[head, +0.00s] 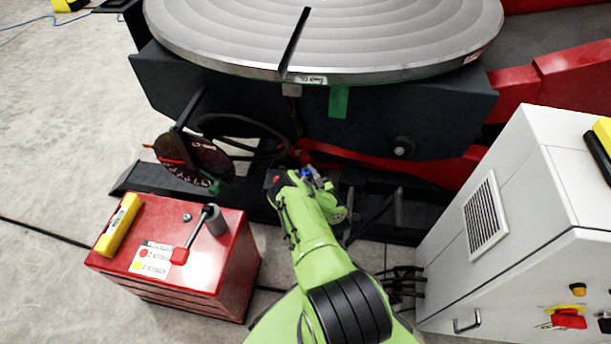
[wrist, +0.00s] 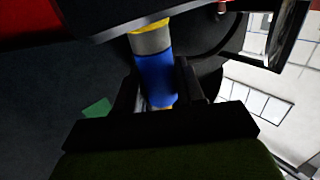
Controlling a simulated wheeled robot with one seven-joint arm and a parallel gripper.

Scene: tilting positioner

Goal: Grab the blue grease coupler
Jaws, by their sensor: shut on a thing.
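The blue grease coupler (wrist: 155,78) is between the two dark fingers of my gripper (wrist: 158,85) in the wrist view. My gripper is shut on it. Above its blue part there is a grey section and a yellow band. In the head view my gripper (head: 310,172) is at the end of my green arm, low in front of the dark base of the positioner. A small blue bit of the coupler (head: 307,172) shows there. Whether the coupler is attached to anything at its far end cannot be told.
The positioner's round grey table (head: 330,35) overhangs above my gripper. A white control cabinet (head: 530,190) stands close at right.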

